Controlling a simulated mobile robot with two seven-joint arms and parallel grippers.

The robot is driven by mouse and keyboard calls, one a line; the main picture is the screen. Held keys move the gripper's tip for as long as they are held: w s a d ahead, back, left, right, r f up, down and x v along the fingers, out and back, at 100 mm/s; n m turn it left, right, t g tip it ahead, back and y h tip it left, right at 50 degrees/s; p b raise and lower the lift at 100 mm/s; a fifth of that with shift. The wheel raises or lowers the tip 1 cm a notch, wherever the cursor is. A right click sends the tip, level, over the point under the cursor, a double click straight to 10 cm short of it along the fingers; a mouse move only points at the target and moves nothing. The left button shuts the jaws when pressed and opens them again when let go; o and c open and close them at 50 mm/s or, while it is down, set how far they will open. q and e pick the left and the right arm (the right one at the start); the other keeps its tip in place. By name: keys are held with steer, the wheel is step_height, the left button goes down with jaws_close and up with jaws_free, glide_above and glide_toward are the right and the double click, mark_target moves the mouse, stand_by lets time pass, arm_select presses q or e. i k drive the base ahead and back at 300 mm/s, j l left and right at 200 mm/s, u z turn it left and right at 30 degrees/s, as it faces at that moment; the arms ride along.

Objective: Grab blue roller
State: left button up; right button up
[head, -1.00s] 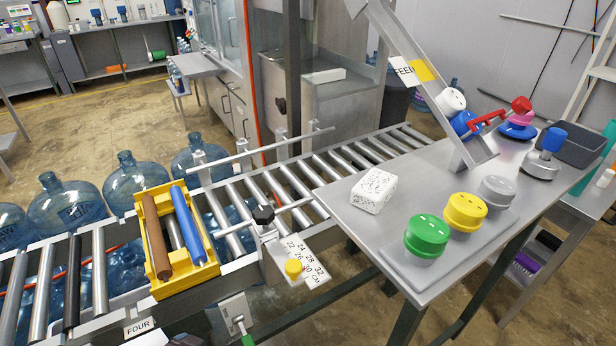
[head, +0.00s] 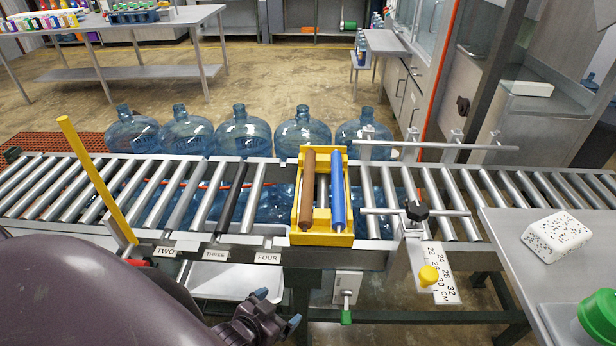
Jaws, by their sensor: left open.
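The blue roller (head: 338,190) lies lengthwise in a yellow frame (head: 322,239) on the conveyor. A brown roller (head: 307,190) lies parallel to it on its left, with a gap between them. My left gripper (head: 277,308) is at the bottom of the head view, in front of the conveyor and below and left of the yellow frame. It is open and apart from the blue roller. Its arm comes in from the lower left. My right gripper is not in view.
A conveyor of metal rollers (head: 460,200) runs across the view, with one black roller (head: 233,198). A yellow bar (head: 97,180) leans up at the left. Several blue jugs (head: 244,132) stand behind. A grey table (head: 510,255) with a speckled white block (head: 556,236) is at the right.

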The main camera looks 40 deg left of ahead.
mark_target(338, 207)
steer(key=u, duration=0.9)
